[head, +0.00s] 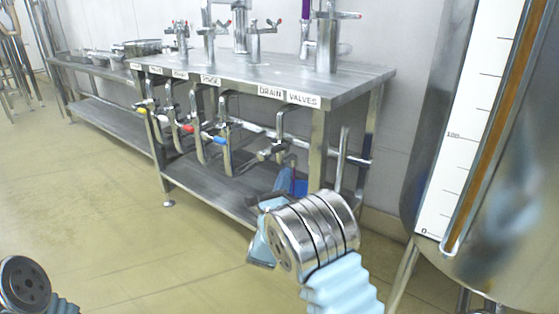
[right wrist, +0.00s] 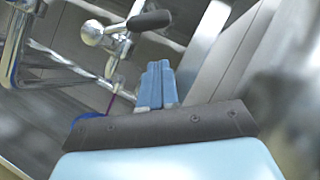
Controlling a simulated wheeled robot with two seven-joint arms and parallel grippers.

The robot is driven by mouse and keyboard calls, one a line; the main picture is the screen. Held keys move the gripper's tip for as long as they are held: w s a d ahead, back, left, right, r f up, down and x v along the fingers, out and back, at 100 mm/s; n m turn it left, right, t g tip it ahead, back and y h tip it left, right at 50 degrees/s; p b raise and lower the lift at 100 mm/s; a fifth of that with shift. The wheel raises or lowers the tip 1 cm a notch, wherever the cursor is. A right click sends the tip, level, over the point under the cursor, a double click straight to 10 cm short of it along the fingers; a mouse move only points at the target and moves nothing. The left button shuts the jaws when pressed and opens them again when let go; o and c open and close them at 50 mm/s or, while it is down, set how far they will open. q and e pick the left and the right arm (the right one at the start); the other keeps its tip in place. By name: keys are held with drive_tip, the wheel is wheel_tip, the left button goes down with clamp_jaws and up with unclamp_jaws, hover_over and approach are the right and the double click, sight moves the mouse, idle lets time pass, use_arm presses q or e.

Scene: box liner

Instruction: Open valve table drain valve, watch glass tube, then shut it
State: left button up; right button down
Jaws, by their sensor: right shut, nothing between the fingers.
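The metal valve table (head: 355,88) stands in the middle of the head view, with a DRAIN VALVES label (head: 289,97) on its front edge. Below the label hangs a drain valve (head: 275,151). The right wrist view shows a metal valve (right wrist: 92,32) with a dark lever (right wrist: 149,20). My right gripper (head: 262,238) is below the drain valve. Its light blue fingers (right wrist: 157,70) are shut and empty, apparently below the lever and apart from it. The glass tube (head: 492,125) on the tank holds orange-brown liquid, reaching past the top of the picture. My left gripper is out of view.
Several valves with yellow, red and blue handles (head: 188,129) hang left of the drain valve. A blue object (head: 298,185) is under the table. The shiny tank (head: 505,215) stands at right with a scale (head: 452,135). The floor at left is clear.

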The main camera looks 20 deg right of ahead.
sight(273, 150)
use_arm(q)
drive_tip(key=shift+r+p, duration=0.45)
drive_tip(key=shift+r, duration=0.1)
use_arm(e)
drive_tip(key=shift+w+a+r, duration=0.15)
drive_tip(key=shift+w+r, duration=0.5)
drive_tip(key=shift+r, duration=0.2)
drive_tip(key=shift+w+a+r, duration=0.1)
drive_tip(key=shift+w+r, duration=0.55)
drive_tip(key=shift+r, duration=0.2)
